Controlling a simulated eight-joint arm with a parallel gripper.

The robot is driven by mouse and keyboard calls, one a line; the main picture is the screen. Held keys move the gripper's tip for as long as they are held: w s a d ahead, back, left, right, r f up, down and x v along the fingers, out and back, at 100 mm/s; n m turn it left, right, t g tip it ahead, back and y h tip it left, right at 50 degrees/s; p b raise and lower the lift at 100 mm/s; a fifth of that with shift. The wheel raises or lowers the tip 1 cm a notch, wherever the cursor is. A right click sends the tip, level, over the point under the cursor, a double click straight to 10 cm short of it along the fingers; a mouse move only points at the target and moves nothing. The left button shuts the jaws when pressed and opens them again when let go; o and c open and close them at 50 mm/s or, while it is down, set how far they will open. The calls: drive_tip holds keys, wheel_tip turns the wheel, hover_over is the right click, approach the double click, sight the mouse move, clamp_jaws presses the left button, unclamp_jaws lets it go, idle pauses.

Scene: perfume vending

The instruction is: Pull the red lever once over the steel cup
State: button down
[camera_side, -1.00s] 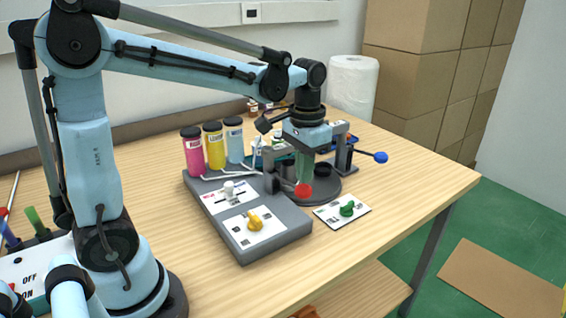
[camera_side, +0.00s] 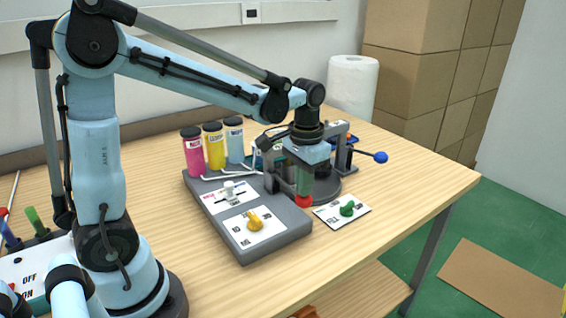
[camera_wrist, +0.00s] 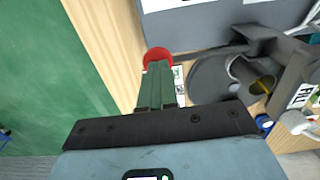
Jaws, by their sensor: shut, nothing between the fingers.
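The red lever knob (camera_side: 303,201) shows just below my gripper (camera_side: 304,192) in the side view, at the front of the dispenser. In the wrist view the red knob (camera_wrist: 157,54) sits right at my gripper's tips (camera_wrist: 158,70). My green fingers are shut together, with nothing between them, and appear to touch the knob. A cup (camera_wrist: 238,68) stands on the round grey plate (camera_wrist: 207,80) in the wrist view, with something yellowish in it. My gripper hides most of the cup area in the side view. The lever's arm is mostly hidden.
A grey base (camera_side: 268,241) holds pink, yellow and blue bottles, a white knob and a yellow knob (camera_side: 254,222). A green knob (camera_side: 347,208) sits on a card at right. A blue-tipped lever (camera_side: 381,157) sticks out behind. The table's front right is clear.

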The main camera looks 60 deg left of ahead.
drive_tip(key=shift+f, duration=1.25)
drive_tip(key=shift+r, duration=4.6)
drive_tip(key=shift+s+d, duration=0.15)
drive_tip(key=shift+s, duration=0.15)
drive_tip(key=s+d+f+t, duration=0.2)
drive_tip(key=s+f+t, duration=0.1)
drive_tip(key=s+t, duration=0.4)
drive_tip(key=shift+s+d+f, duration=0.2)
drive_tip(key=shift+s, duration=0.05)
